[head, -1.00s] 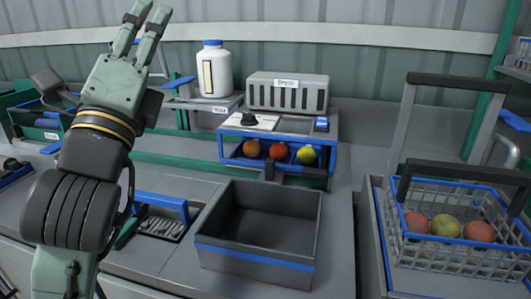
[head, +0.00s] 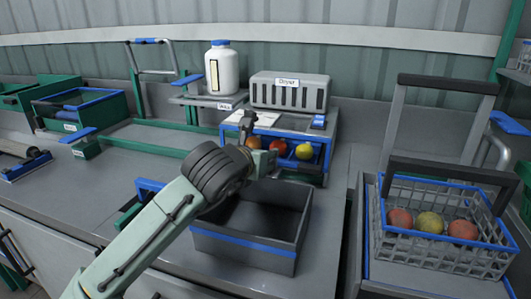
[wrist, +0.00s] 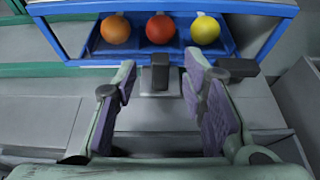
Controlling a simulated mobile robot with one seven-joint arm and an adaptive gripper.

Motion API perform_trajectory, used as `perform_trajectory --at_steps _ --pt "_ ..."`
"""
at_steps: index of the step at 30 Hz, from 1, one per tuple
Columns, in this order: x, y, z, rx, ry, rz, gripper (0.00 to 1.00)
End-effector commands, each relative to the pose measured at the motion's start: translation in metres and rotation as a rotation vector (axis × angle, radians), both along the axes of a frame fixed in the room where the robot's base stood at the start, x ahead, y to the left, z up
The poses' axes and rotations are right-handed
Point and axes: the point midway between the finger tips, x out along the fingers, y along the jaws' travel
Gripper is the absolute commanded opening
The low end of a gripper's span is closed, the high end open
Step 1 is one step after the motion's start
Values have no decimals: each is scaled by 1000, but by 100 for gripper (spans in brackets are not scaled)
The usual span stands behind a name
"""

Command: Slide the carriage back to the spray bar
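A blue-framed tray that looks like the carriage (head: 320,160) stands below the grey dryer box (head: 289,92). It holds an orange, a red and a yellow tomato in a row, also seen in the wrist view. A dark upright handle (wrist: 160,78) sticks out from its front middle. My gripper (head: 262,143) is in front of the tray, above a dark open bin. In the wrist view its fingers are apart, one on each side of the handle in the picture, with gaps showing. I cannot tell the depth between them. I cannot pick out the spray bar for sure.
A dark open bin (head: 262,252) stands below my gripper. A white bottle (head: 222,68) stands on a shelf left of the dryer. Green rails (head: 150,146) run leftward along the bench. A wire basket (head: 440,262) of tomatoes stands at the right.

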Motion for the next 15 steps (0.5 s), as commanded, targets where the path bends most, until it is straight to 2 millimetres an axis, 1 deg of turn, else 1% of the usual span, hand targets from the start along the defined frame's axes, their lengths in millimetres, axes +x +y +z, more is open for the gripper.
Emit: perform_trajectory --at_steps 1,3,6,10,15 --pt "7 -3 -2 0 1 -2 38" --pt "16 -6 -6 -2 1 -1 38" --pt "24 -8 -10 -2 1 -1 38" --pt "29 -9 -12 -1 -2 0 38" --pt "30 -10 -13 -1 -3 0 38"
